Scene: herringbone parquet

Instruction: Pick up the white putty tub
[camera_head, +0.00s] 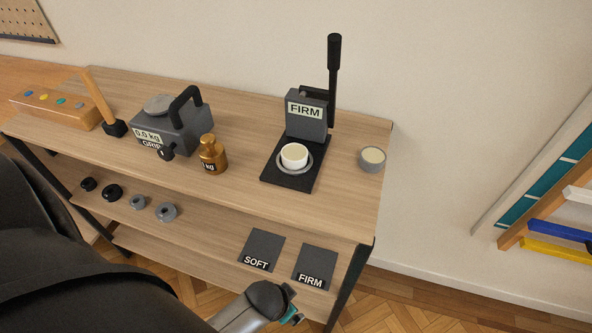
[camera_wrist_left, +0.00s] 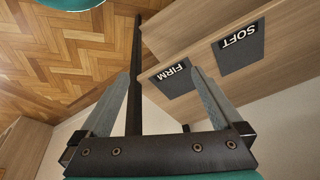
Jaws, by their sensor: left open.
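The white putty tub (camera_head: 294,155) sits upright on the round plate of the black press marked FIRM (camera_head: 305,115), on the table top. A second, grey tub with a cream top (camera_head: 372,158) stands to the right of the press. My left gripper (camera_wrist_left: 162,90) is open and empty in the left wrist view, its two fingers spread apart. In the head view my left arm's end shows at the bottom, in front of the lower shelf, well below the white tub. The tubs are not seen in the wrist view. My right gripper is not in view.
A scale reading 0.0 kg (camera_head: 178,128), a brass weight (camera_head: 212,154), a mallet (camera_head: 100,105) and an orange box (camera_head: 55,107) stand left on the table (camera_head: 240,185). SOFT (camera_head: 262,250) and FIRM (camera_head: 314,267) cards lie on the shelf below. The press handle (camera_head: 333,80) rises behind the tub.

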